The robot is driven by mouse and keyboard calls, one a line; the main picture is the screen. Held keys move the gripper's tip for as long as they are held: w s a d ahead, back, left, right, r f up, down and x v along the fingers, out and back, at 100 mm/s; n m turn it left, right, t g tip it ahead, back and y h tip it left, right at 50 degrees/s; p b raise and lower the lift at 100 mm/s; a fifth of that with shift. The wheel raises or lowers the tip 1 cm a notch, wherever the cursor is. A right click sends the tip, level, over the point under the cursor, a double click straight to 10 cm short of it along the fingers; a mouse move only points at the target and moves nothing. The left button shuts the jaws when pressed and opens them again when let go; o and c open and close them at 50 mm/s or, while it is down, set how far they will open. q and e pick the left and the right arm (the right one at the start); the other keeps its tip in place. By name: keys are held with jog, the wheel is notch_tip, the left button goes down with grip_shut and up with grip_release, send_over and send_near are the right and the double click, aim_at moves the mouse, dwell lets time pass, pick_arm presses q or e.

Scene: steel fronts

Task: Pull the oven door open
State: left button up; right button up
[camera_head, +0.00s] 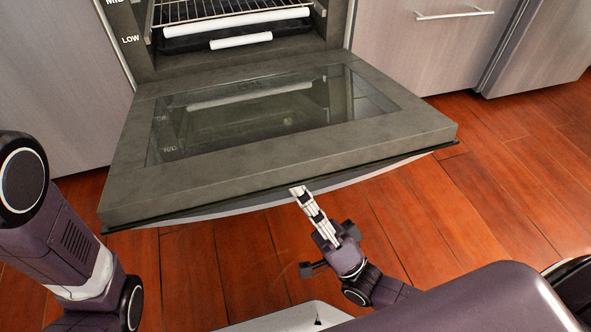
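The oven door (408,118) is swung down and lies about flat, its glass pane facing up. The oven cavity (170,68) behind it is open to view, with a wire rack (215,10) and white bars inside. My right gripper (297,191) is at the middle of the door's front edge, its fingertips at or just under that edge. I cannot tell whether it touches the door, or whether its fingers are parted. The handle side of the door faces down and is mostly hidden. My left arm shows at the left; its gripper is out of view.
Grey cabinet fronts stand on both sides of the oven; the right one has a bar handle (455,14). The reddish wood floor (500,190) is clear to the right of the door. My own body fills the bottom right.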

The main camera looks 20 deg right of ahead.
aim_at(312, 194)
jog(key=shift+r, duration=2.2)
jog(key=shift+s+d+f+b, duration=0.15)
jog(key=shift+d+f+b, duration=0.2)
jog(key=shift+f, duration=0.35)
jog(key=shift+s+d+f+b, duration=0.2)
jog(key=shift+f+b, duration=0.15)
jog(key=shift+f, duration=0.3)
jog(key=shift+s+d+f, duration=0.25)
jog(key=shift+d+f, duration=0.15)
jog(key=shift+f, duration=0.5)
jog(key=shift+s+d+f, duration=0.3)
jog(key=shift+d+f, duration=0.1)
jog(key=shift+f, duration=0.5)
jog(key=shift+s+d+f, duration=0.25)
jog(key=shift+d+f, duration=0.15)
jog(key=shift+f, duration=0.5)
jog(key=shift+r, duration=0.1)
